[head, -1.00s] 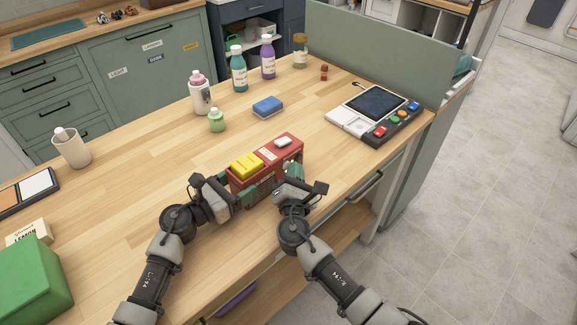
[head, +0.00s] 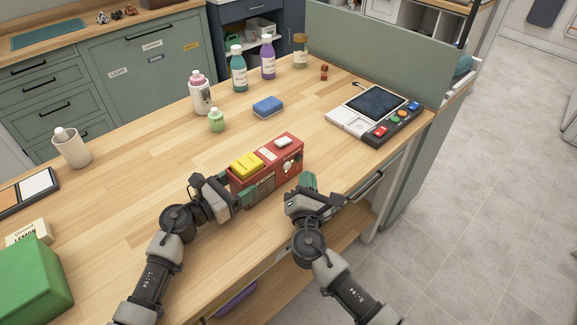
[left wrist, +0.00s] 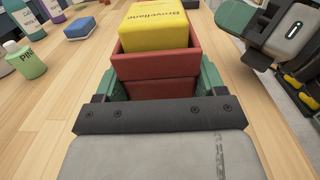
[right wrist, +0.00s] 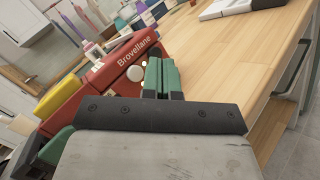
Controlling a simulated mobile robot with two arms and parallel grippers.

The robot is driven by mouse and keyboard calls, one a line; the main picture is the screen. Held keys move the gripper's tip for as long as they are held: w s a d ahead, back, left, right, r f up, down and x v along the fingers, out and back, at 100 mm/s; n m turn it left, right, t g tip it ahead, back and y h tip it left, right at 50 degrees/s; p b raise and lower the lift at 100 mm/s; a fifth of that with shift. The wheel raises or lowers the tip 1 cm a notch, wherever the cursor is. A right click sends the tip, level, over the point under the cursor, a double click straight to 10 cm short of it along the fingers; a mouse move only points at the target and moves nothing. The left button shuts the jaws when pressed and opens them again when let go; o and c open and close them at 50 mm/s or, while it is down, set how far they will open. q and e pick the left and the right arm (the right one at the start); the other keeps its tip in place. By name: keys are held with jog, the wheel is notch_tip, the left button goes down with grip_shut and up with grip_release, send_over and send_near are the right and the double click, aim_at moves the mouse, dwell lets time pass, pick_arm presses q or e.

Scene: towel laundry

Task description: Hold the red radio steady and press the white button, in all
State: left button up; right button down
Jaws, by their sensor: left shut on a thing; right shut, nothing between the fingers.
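The red radio (head: 268,172) stands upright near the table's front edge, with a yellow block (head: 246,165) in its left end and a white piece (head: 283,141) on top. Its front carries a round white button (right wrist: 134,73), seen in the right wrist view beside the word "Brovellane". My left gripper (head: 238,192) is shut on the radio's left end; in the left wrist view its green fingers (left wrist: 158,88) lie on either side of the red body. My right gripper (head: 307,181) is shut and empty, just right of the radio's front and apart from the button.
A console (head: 375,112) with a dark screen and coloured buttons sits at the right. A blue sponge (head: 268,106), a small green bottle (head: 216,120) and several taller bottles stand behind the radio. A green box (head: 35,280) is at the left. The wood between is clear.

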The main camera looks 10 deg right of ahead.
jog(key=shift+s+d, duration=0.8)
jog(key=shift+s, duration=0.2)
pick_arm(q)
jog(key=o, duration=1.3)
